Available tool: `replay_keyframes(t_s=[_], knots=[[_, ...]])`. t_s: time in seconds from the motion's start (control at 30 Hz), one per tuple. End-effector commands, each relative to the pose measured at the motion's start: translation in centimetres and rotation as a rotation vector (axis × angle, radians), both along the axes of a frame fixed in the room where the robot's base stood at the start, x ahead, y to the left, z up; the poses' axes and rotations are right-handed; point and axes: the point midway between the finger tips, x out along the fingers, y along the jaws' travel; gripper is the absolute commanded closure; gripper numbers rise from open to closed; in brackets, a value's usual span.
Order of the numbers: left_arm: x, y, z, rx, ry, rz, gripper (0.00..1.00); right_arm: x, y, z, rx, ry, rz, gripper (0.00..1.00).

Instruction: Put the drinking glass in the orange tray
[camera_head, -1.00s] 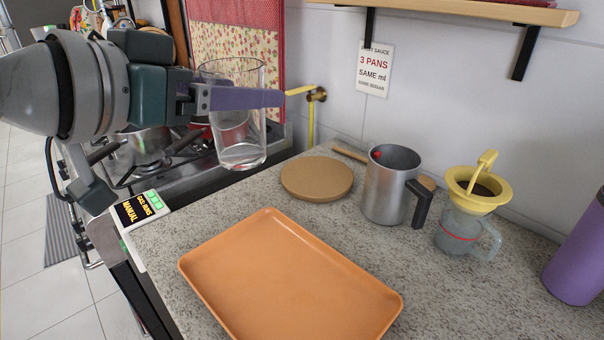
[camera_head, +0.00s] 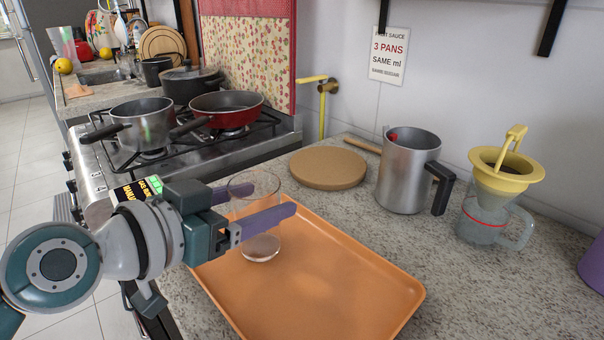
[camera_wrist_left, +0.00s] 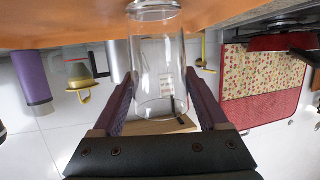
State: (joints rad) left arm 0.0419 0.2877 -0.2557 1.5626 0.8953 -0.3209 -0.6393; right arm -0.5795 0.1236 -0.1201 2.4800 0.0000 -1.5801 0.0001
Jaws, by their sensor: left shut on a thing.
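The clear drinking glass (camera_head: 261,248) is upright between the purple fingers of my left gripper (camera_head: 286,199), which is shut on it. In the head view its base overlaps the back left part of the orange tray (camera_head: 350,272). I cannot tell whether the base touches the tray or hangs slightly above it. The left wrist view, which is upside down, shows the glass (camera_wrist_left: 158,65) between both fingers (camera_wrist_left: 160,100), its base close to the tray (camera_wrist_left: 60,22). The tray is otherwise empty. My right gripper is not in view.
Behind the tray are a round wooden board (camera_head: 328,168), a metal jug (camera_head: 408,175) and a glass pitcher (camera_head: 484,228) with a yellow dripper (camera_head: 506,178). A purple bottle (camera_head: 594,264) is at the right edge. The stove with pans (camera_head: 228,104) lies back left.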

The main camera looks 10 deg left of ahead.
Motion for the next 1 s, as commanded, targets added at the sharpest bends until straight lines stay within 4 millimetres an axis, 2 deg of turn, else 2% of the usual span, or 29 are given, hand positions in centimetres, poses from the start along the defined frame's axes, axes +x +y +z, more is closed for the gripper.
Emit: replay_keyframes(t_s=[0.3, 0.33, 0.53, 0.77, 0.87, 1.0], knots=[[0.0, 0.0, -0.3, 0.000, -0.002, 0.000, 0.92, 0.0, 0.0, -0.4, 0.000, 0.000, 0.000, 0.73], [0.0, 0.0, -0.3, 0.001, 0.000, -0.001, 0.22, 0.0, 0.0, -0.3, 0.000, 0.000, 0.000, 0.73], [0.0, 0.0, -0.2, 0.000, 0.000, -0.001, 0.00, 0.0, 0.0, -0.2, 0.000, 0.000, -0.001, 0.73], [0.0, 0.0, -0.1, 0.000, 0.000, 0.000, 0.00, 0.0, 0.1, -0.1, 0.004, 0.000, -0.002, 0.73], [0.0, 0.0, 0.5, -0.001, -0.001, 0.000, 0.00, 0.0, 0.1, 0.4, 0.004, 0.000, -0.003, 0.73], [-2.0, 0.9, 0.8, 0.003, 0.002, -0.001, 0.00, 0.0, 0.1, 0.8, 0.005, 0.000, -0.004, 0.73]])
